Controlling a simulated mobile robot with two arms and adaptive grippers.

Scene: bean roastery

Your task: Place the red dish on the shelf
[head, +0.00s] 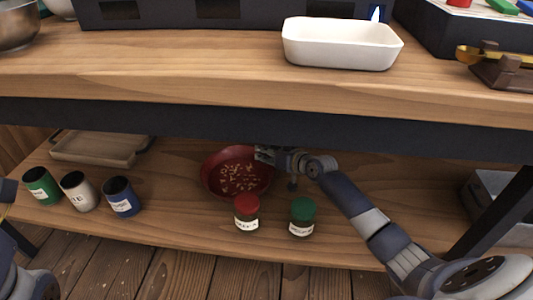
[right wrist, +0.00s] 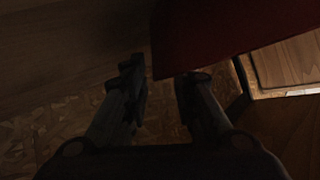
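The red dish (head: 213,176) is a round, shallow bowl with small pale pieces in it. It is on the lower wooden shelf (head: 340,225), under the tabletop. My right gripper (head: 262,155) is at the dish's right, far rim. In the right wrist view its two fingers (right wrist: 160,82) are apart, and the dark red side of the dish (right wrist: 215,35) shows just beyond them, mostly by the right finger. Contact cannot be told in that dark view. Only links of my left arm show at the left edge; its gripper is out of view.
Green, white and blue cups (head: 122,197) and a tray (head: 95,158) are at left. The tabletop edge (head: 200,118) overhangs the shelf. A white basin (head: 340,45) is above.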

